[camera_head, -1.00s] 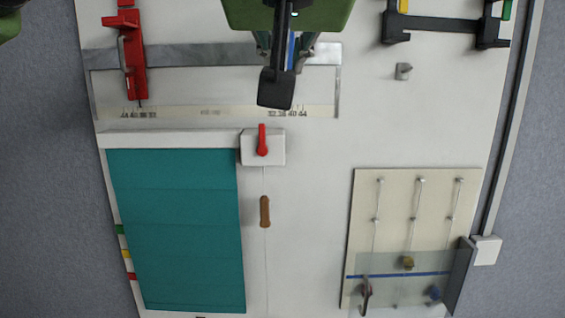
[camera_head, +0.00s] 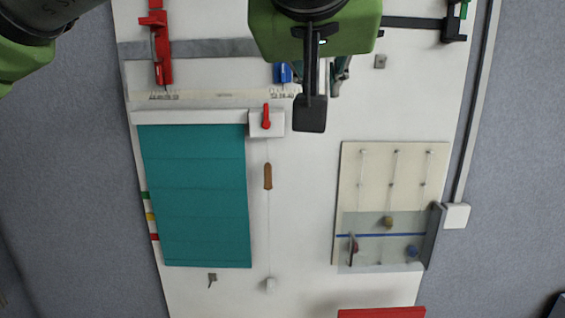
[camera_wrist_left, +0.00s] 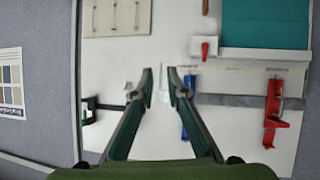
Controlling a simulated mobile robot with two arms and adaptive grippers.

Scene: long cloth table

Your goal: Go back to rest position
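My left gripper (camera_head: 330,78) hangs over the upper part of the white table, just right of the blue slider (camera_head: 283,72). Its body hides part of the metal rail. In the left wrist view the two fingers (camera_wrist_left: 161,85) stand apart with nothing held between them. The blue slider shows beside the right finger there (camera_wrist_left: 188,82). My right gripper is in neither current view.
A red slider (camera_head: 160,50) sits on the metal rail. Below are a teal panel (camera_head: 195,195), a red lever (camera_head: 266,117) and a brown handle (camera_head: 268,176) on a cord. A cream board (camera_head: 350,180) with a clear cover stands right. A red block (camera_head: 380,313) lies at the bottom.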

